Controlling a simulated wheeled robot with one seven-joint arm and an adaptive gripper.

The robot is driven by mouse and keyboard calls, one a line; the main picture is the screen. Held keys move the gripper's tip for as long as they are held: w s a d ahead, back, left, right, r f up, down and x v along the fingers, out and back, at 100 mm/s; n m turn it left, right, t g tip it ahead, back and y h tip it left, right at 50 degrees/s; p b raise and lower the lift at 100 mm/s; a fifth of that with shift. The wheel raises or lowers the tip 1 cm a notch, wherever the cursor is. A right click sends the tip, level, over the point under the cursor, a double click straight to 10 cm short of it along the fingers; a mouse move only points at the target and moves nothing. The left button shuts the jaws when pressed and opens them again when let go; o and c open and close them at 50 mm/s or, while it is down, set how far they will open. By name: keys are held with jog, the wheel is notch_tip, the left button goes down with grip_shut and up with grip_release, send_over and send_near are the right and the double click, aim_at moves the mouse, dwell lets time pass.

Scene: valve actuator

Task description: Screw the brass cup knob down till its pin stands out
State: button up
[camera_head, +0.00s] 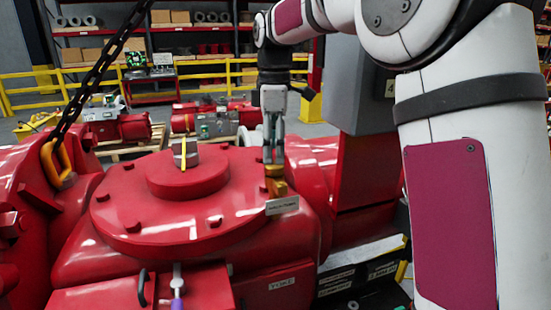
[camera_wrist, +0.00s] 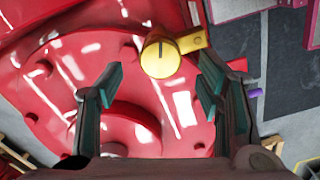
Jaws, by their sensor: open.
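The brass cup knob (camera_head: 275,187) stands at the right edge of the red actuator's round cover. In the wrist view its round top (camera_wrist: 158,60) shows a dark line across it, with a brass arm (camera_wrist: 193,40) reaching out to the right. I cannot make out a pin. My gripper (camera_head: 273,160) points down just above the knob. In the wrist view my gripper (camera_wrist: 162,68) has its fingers spread wide and empty, with the knob showing between the fingertips and a gap on each side. I see no contact.
The red actuator (camera_head: 110,265) fills the middle and left. A label plate (camera_head: 282,206) sits just below the knob. A raised hub with a yellow-marked top (camera_head: 186,153) stands left of it. A grey-red box (camera_head: 365,165) stands close on the right. A chain (camera_head: 95,75) hangs at left.

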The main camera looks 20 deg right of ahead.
aim_at(274, 164)
jog(key=shift+f+p, duration=0.3)
jog(key=shift+f, duration=1.6)
jog(key=shift+c, duration=0.6)
jog(key=c, duration=1)
